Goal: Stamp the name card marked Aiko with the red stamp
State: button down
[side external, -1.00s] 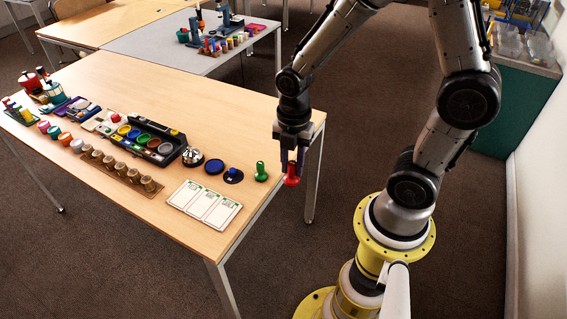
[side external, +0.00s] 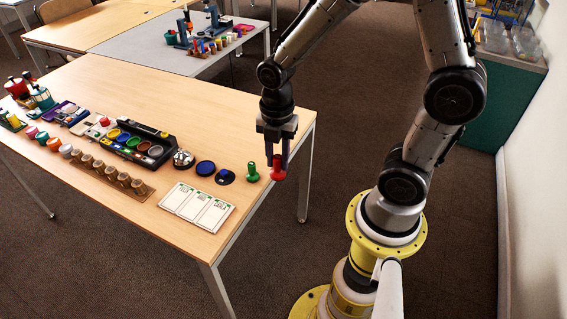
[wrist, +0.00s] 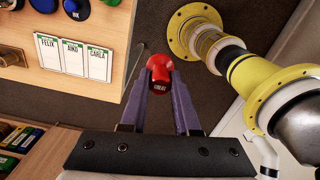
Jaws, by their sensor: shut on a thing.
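My gripper (side external: 277,168) is shut on the red stamp (side external: 277,174), which hangs upright between the fingers near the table's right edge. In the wrist view the red stamp (wrist: 160,66) sits between the purple fingertips of my gripper (wrist: 160,88), with the floor behind it. Three white name cards lie side by side on a board near the table's front edge. The middle card (wrist: 74,60) seems to read Aiko, between Felix (wrist: 49,52) and Carla (wrist: 98,66). It is also the middle card in the side view (side external: 195,206). I see no red mark on the cards.
A green stamp (side external: 252,172) stands just left of the red one. The table's back half (side external: 190,100) is clear.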

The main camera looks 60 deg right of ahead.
jog(key=w+d+f, duration=0.1)
jog(key=w+d, duration=0.1)
jog(key=w, duration=1.1)
jog(key=w+d+f, duration=0.1)
jog(key=w, duration=1.2)
jog(key=shift+w+d+f, duration=0.1)
jog(key=shift+w+f, duration=0.15)
jog(key=shift+f, duration=0.95)
jog(key=shift+w+d+f, duration=0.1)
jog(key=shift+w+f, duration=0.15)
jog(key=shift+f, duration=0.9)
jog(key=shift+w+d+f, duration=0.1)
jog(key=shift+w+f, duration=0.15)
jog(key=shift+f, duration=0.95)
jog(key=shift+f, duration=0.1)
jog(key=shift+f, duration=1.4)
jog(key=shift+f, duration=0.6)
notch_tip(320, 180, up, 7)
